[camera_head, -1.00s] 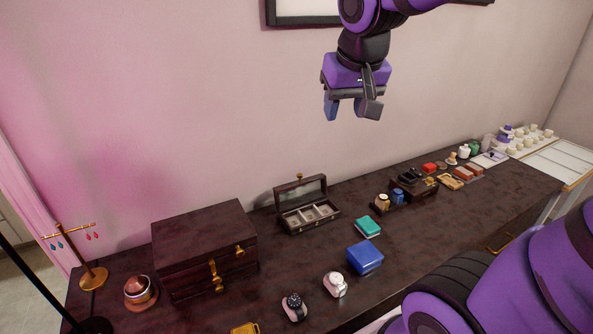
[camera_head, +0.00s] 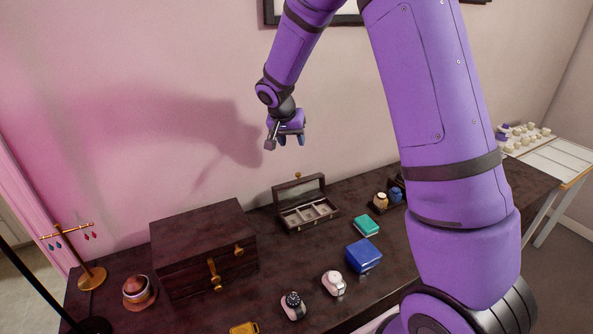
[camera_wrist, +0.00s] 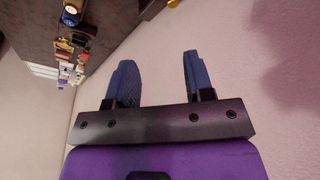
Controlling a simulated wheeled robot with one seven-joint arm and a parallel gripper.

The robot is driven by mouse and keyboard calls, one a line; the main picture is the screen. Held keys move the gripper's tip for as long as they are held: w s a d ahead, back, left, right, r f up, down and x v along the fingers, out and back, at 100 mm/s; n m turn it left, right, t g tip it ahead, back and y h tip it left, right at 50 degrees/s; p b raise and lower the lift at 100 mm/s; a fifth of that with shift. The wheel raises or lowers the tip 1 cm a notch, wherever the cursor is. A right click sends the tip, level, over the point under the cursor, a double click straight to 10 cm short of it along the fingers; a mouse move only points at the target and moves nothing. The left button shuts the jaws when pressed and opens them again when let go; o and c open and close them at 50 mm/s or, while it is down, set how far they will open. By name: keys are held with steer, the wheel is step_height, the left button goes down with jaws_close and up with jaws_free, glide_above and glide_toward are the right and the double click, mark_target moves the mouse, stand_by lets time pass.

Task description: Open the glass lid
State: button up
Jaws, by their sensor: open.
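A small dark wooden box (camera_head: 309,216) with pale compartments stands near the wall at the middle of the dresser. Its glass lid (camera_head: 300,190) is upright at the box's back edge, with a small gold knob on top, so the compartments lie uncovered. My gripper (camera_head: 290,141) hangs in the air above and slightly left of the lid, apart from it, with fingers down. In the wrist view the two fingers (camera_wrist: 156,80) are spread with nothing between them. The box and lid do not clearly show in the wrist view.
A large dark chest (camera_head: 204,250) stands left of the box. A teal box (camera_head: 366,226), a blue box (camera_head: 363,256) and watches on stands (camera_head: 334,282) are to the right and front. An earring stand (camera_head: 90,275) is far left. My arm hides the dresser's right part.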

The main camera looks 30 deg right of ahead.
glide_toward(298, 173)
steer(key=shift+m, duration=0.4)
steer(key=x, duration=0.8)
steer(key=shift+f, duration=0.25)
jaws_close()
